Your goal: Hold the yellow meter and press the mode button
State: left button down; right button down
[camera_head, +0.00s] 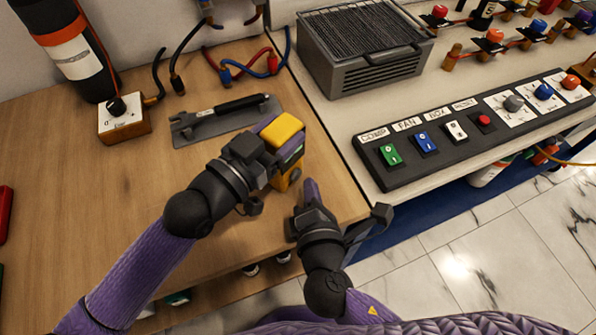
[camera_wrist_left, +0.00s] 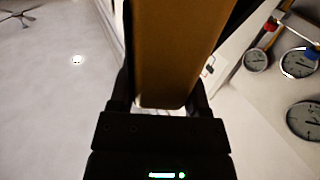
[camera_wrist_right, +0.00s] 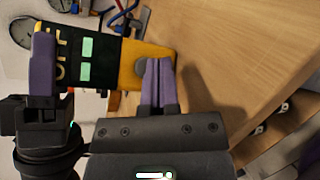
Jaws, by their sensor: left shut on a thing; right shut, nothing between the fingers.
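The yellow meter (camera_head: 284,130) is held upright above the bench's right part by my left gripper (camera_head: 272,136), which is shut on it. In the left wrist view the meter's plain side (camera_wrist_left: 178,50) fills the space between the fingers. The right wrist view shows its dark face with green panels (camera_wrist_right: 88,60) and a round grey button (camera_wrist_right: 147,70) on the yellow part. My right gripper (camera_head: 311,188) is shut and empty. Its fingertips (camera_wrist_right: 158,63) are right beside the button and partly overlap it in view; I cannot tell whether they touch.
A switch panel (camera_head: 470,125) and a grilled grey box (camera_head: 362,50) stand on the white bench to the right. A small dial box (camera_head: 124,118) is at the left.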

jog(key=shift+a, duration=0.1)
dwell(0.7)
jog(key=shift+w+a, duration=0.2)
jog(key=shift+w, duration=0.1)
jog(key=shift+w+a, duration=0.3)
dwell(0.7)
dwell(0.3)
jog(key=shift+s+d, duration=0.6)
jog(key=shift+s+d, duration=1.8)
dwell(1.2)
